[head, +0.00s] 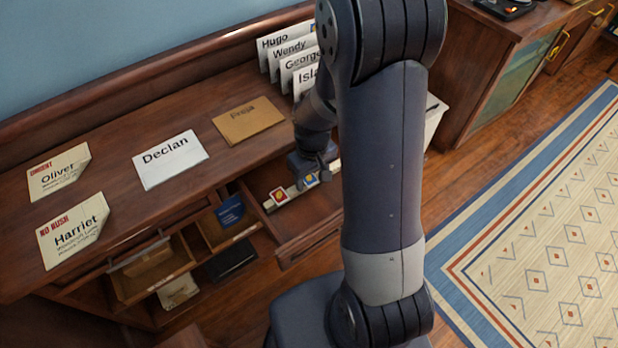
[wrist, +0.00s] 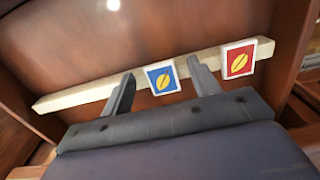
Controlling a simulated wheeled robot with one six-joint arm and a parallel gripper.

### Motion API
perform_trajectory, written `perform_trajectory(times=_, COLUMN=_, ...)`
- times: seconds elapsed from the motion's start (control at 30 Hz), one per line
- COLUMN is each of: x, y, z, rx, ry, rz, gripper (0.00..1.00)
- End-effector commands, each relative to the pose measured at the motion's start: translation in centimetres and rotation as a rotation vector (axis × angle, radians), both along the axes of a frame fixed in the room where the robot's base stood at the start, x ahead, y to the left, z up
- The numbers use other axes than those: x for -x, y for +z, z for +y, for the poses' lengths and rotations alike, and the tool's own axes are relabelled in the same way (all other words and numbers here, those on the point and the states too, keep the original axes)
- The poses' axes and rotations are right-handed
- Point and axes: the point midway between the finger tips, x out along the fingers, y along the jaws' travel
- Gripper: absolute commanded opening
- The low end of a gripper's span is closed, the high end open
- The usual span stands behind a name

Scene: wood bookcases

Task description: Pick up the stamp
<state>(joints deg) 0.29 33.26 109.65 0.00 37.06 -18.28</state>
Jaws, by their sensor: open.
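Two stamps stand against a pale strip (wrist: 90,97) in an open drawer. The blue stamp (wrist: 162,78) with a yellow oval sits between the fingers of my gripper (wrist: 162,90) in the wrist view. My gripper is open, with one finger on each side of the blue stamp. In the head view, the red stamp (head: 280,195) shows at the left of the strip, and the blue stamp (head: 311,181) shows beside my gripper (head: 318,178). Whether the fingers touch the blue stamp cannot be told.
The drawer (head: 293,245) has wooden walls close around my gripper. On the desk top lie a white Declan card (head: 170,168), a brown envelope (head: 249,122) and Oliver (head: 57,186) and Harriet (head: 85,245) notes. Several name cards (head: 290,62) stand at the back.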

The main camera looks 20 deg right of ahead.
Motion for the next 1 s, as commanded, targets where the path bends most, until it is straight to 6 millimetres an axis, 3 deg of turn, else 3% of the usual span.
perform_trajectory(times=0.47, x=0.01, y=-0.22, z=0.00, rx=0.000, ry=0.000, rz=0.000, gripper=0.57)
perform_trajectory(times=1.0, x=0.03, y=-0.18, z=-0.01, rx=0.000, ry=0.000, rz=0.001, gripper=0.13)
